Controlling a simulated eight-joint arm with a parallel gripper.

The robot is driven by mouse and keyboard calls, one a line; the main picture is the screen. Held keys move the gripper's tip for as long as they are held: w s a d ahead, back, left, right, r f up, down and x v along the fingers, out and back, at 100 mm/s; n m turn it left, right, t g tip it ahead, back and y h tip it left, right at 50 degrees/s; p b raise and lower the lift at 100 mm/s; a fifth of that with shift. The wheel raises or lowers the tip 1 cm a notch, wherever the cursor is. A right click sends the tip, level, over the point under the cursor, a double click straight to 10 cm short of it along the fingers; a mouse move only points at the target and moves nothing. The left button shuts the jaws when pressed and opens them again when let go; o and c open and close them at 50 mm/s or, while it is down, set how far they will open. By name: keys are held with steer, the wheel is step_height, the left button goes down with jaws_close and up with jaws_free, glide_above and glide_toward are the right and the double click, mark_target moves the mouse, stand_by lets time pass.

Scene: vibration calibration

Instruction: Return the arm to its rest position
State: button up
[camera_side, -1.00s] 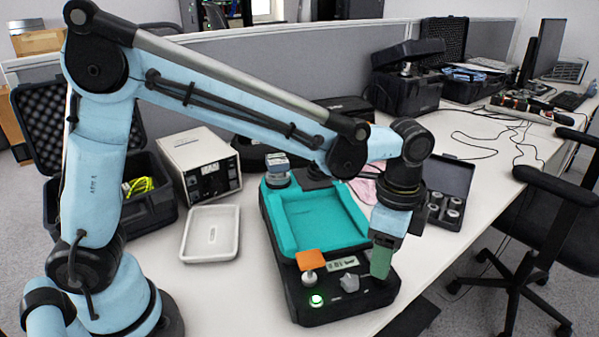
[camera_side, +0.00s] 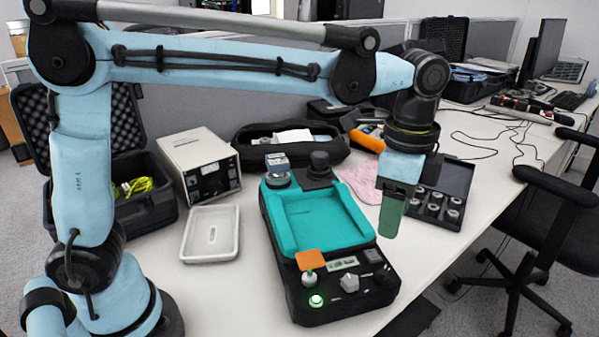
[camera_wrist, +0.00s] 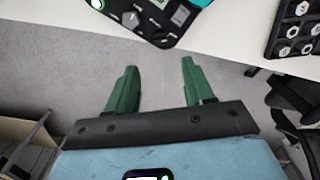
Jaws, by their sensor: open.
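My gripper (camera_side: 391,220) has green fingers pointing down and is raised, to the right of the calibration device in the side view. In the wrist view my gripper (camera_wrist: 156,82) is open, its two fingers apart with nothing between them. The calibration device (camera_side: 338,298) is black with a teal tray (camera_side: 325,220) on top, an orange square, a small display, a grey knob and a lit green button. Its front corner also shows at the top of the wrist view (camera_wrist: 148,18).
A black case with metal weights (camera_side: 448,185) lies behind my gripper. A white tray (camera_side: 210,233), a white instrument box (camera_side: 200,163) and an open black case (camera_side: 160,208) stand left of the device. A chair (camera_side: 545,220) is at the right. The table front is clear.

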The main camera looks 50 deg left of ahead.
steer(key=s+a+f+n+t, duration=0.1)
steer(key=s+a+n+t, duration=0.1)
steer(key=a, duration=0.4)
steer(key=s+a+f+n+t, duration=0.2)
steer(key=s+a+n, duration=0.2)
steer(key=a+n, duration=0.2)
steer(key=s+a+f+n+t, duration=0.1)
steer(key=s+a+n+t, duration=0.2)
steer(key=a+n, duration=0.2)
steer(key=shift+a+f+n, duration=0.25)
steer(key=shift+a+n, duration=0.05)
steer(key=shift+a, duration=0.25)
